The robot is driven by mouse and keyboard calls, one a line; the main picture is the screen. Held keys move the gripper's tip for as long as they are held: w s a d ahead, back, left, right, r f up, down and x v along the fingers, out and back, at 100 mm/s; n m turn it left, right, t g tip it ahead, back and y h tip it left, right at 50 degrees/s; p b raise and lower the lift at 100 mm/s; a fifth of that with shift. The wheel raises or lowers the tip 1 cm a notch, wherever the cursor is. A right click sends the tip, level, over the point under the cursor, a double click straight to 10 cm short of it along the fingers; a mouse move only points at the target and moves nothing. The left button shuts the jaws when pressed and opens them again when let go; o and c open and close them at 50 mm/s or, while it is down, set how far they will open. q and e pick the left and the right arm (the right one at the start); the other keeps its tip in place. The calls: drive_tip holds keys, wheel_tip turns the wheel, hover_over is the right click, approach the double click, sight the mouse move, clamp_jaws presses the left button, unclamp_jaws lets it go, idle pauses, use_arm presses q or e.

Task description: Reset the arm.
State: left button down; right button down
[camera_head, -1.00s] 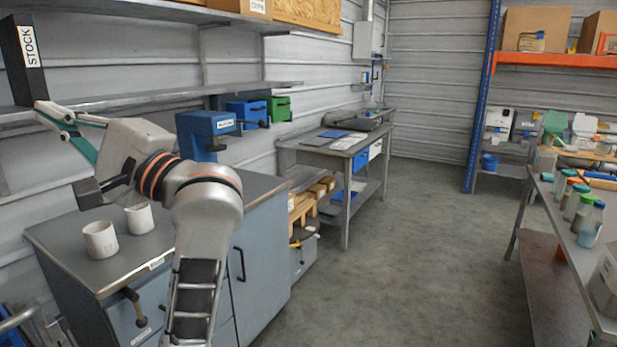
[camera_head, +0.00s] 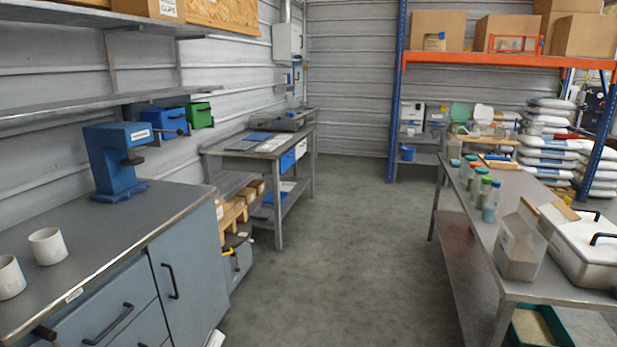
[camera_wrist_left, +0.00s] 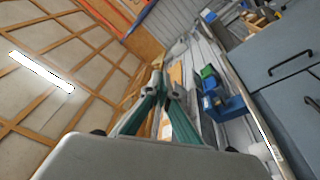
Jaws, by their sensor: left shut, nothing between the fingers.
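My left gripper (camera_wrist_left: 160,70) shows in the left wrist view. Its two green-sided fingers meet at their tips, shut with nothing between them. Behind it are the wall, the shelf edge and the ceiling, and the picture is tilted. The gripper is apart from everything around it. In the head view my left gripper is out of the frame. My right gripper is in neither view.
A grey cabinet (camera_head: 110,235) carries two white cups (camera_head: 47,246) and a blue press (camera_head: 115,160). The floor (camera_head: 335,220) between is clear.

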use_arm(q)
drive_tip(key=s+f+m+g, duration=0.3)
drive_tip(key=s+f, duration=0.3)
drive_tip(key=f, duration=0.3)
drive_tip(key=s+f+m+g+y, duration=0.1)
drive_tip(key=s+f+m+g, duration=0.1)
drive_tip(key=s+f, duration=0.4)
drive_tip(key=s+a+f+m+g, duration=0.1)
drive_tip(key=s+f+m+g, duration=0.2)
drive_tip(key=f, duration=1)
drive_tip(key=s+g, duration=0.1)
drive_tip(key=s, duration=0.2)
drive_tip(key=shift+s+m+g+y, duration=0.3)
drive_tip(key=shift+g+y, duration=0.1)
